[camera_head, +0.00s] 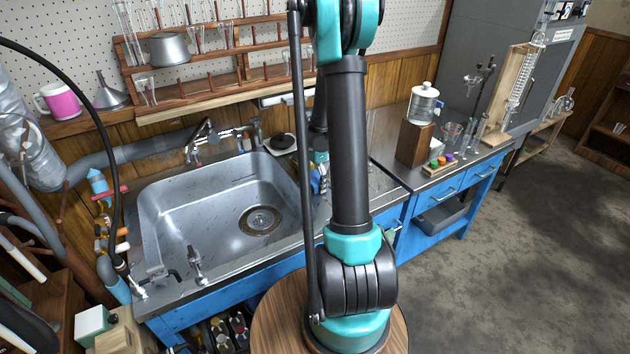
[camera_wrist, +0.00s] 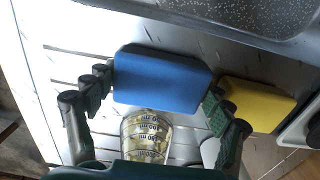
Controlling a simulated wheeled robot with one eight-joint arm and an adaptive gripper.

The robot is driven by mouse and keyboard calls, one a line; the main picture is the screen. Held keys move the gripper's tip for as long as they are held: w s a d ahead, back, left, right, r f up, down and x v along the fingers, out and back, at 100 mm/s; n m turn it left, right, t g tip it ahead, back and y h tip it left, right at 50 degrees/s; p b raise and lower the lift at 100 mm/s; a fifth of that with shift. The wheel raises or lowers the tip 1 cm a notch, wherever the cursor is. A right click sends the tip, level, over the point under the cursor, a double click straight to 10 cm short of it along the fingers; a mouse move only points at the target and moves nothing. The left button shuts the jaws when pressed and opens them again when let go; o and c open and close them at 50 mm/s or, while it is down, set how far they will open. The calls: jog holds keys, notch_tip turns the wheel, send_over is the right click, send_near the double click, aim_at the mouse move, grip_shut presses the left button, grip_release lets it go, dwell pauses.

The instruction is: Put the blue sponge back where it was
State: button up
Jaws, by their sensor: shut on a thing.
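The blue sponge (camera_wrist: 165,78) is in the wrist view, held between the two fingers of my gripper (camera_wrist: 160,88). One finger presses its left end and the other its right end. A ribbed metal surface shows behind the sponge; I cannot tell whether the sponge touches it. In the head view my own arm covers most of the gripper and the sponge, beside the sink's right edge.
A yellow sponge (camera_wrist: 257,103) lies just right of my right finger. A graduated glass vessel (camera_wrist: 147,137) stands close below the blue sponge in the wrist view. The sink (camera_head: 205,205) is left of my arm. The counter holds a glass jar on a wooden block (camera_head: 414,142).

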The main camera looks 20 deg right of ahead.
aim_at(315, 178)
jog(key=o, duration=1.1)
jog(key=shift+f, duration=0.1)
notch_tip(315, 178, up, 12)
jog(key=s+a+f+n+t, duration=0.1)
jog(key=s+a+n+t, duration=0.1)
jog(key=s+a+n, duration=0.3)
jog(key=s+a+f+n+t, duration=0.2)
jog(key=s+a+n, duration=0.3)
jog(key=s+n, duration=0.5)
jog(key=shift+s+a+f+n, duration=0.15)
jog(key=shift+s+a+n, duration=0.2)
jog(key=shift+s, duration=3.45)
